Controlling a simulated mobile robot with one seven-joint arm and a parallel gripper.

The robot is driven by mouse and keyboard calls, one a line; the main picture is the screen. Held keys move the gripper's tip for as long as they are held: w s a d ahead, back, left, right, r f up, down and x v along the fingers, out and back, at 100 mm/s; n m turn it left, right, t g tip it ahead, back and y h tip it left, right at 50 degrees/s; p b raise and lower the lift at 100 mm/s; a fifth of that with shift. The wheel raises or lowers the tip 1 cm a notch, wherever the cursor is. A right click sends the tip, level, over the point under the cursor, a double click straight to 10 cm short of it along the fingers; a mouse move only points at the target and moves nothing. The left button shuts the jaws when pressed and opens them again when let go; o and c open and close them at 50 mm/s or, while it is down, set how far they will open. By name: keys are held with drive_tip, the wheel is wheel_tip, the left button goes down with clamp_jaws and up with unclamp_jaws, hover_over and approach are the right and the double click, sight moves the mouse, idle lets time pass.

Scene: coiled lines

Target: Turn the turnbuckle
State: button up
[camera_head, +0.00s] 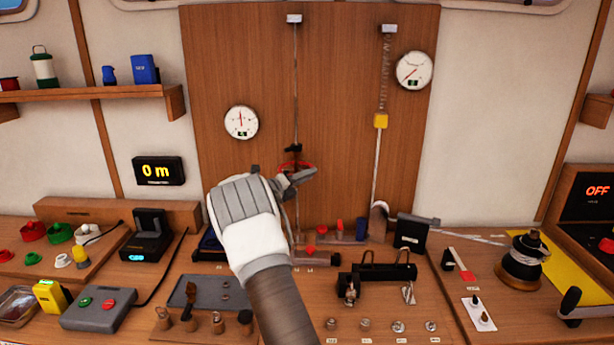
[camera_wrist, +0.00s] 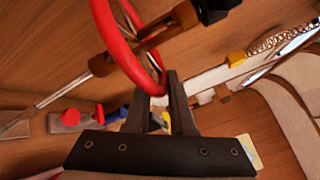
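The turnbuckle hangs on the left vertical line of the wooden panel, with a red ring (camera_head: 296,166) around it, partly hidden behind my gripper (camera_head: 296,179). In the wrist view the red ring (camera_wrist: 104,30) is large, and the turnbuckle's rod (camera_wrist: 150,42) with brown ends passes through it at a slant. My gripper's two dark fingers (camera_wrist: 160,84) are apart, with background showing between them. The ring's lower rim lies at the fingertips, seemingly between them. I cannot tell whether they touch it.
A round gauge (camera_head: 241,122) is left of the line; another gauge (camera_head: 413,70) is at upper right. A second line with a spring and yellow block (camera_head: 380,121) runs at right. Below, the bench holds a grey tray (camera_head: 208,294), a black rack (camera_head: 378,272) and small fittings.

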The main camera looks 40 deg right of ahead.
drive_tip(key=shift+r, duration=0.15)
clamp_jaws()
drive_tip(key=shift+d+t+b, duration=0.1)
drive_tip(key=shift+t+b, duration=0.2)
drive_tip(key=shift+b, duration=0.55)
